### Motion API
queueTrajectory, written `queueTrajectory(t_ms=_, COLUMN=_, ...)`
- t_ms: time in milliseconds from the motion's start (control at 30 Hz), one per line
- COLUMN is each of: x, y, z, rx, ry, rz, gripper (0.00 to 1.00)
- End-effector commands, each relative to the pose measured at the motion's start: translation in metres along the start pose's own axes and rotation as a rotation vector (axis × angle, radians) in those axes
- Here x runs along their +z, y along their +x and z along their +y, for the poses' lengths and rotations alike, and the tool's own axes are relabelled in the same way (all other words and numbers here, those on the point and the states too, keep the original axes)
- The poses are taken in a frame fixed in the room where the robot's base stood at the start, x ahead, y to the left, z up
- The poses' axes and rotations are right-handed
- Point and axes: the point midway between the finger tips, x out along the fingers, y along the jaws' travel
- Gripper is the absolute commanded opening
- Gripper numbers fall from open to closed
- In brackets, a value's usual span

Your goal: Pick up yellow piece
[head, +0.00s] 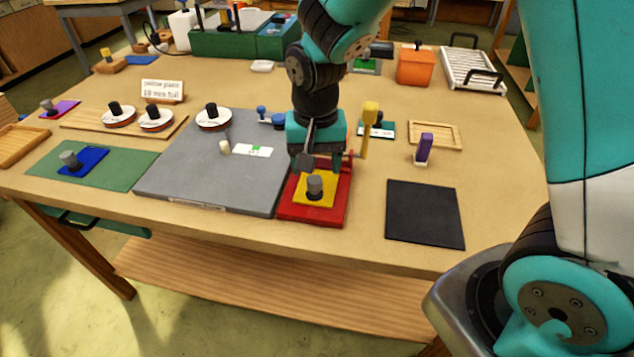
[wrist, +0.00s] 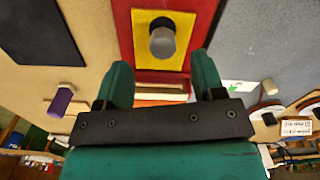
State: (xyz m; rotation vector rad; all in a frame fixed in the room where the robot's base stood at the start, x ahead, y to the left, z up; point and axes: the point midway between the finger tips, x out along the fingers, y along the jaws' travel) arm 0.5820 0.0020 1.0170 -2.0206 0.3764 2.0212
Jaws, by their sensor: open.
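The yellow piece (head: 328,195) is a flat yellow square with an upright grey cylindrical knob (head: 315,184) on it. It lies on a red tray (head: 313,214) at the table's front middle. In the wrist view the yellow piece (wrist: 179,57) and its knob show at the top centre, beyond the fingertips. My gripper (head: 318,160) is above the back part of the red tray, behind the knob in the head view. In the wrist view my gripper (wrist: 163,75) is open and empty, its two fingers to either side below the knob. The knob appears apart from both fingers.
A grey board (head: 190,180) adjoins the red tray on the left. A black mat (head: 424,214) lies to the right. A tall yellow-topped post (head: 369,115) and a purple-handled item (head: 424,147) stand close to the right of the gripper. Bare table lies between tray and mat.

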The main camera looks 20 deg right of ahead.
Motion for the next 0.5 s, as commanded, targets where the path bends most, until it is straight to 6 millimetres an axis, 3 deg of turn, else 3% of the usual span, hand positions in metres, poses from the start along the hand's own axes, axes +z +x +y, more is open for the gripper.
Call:
queueTrajectory(t_ms=167, x=0.001, y=0.012, z=0.0, rx=0.002, ry=-0.001, rz=-0.003, gripper=0.63)
queueTrajectory(t_ms=500, x=0.002, y=0.056, z=-0.003, rx=0.001, ry=-0.001, rz=-0.002, gripper=0.63)
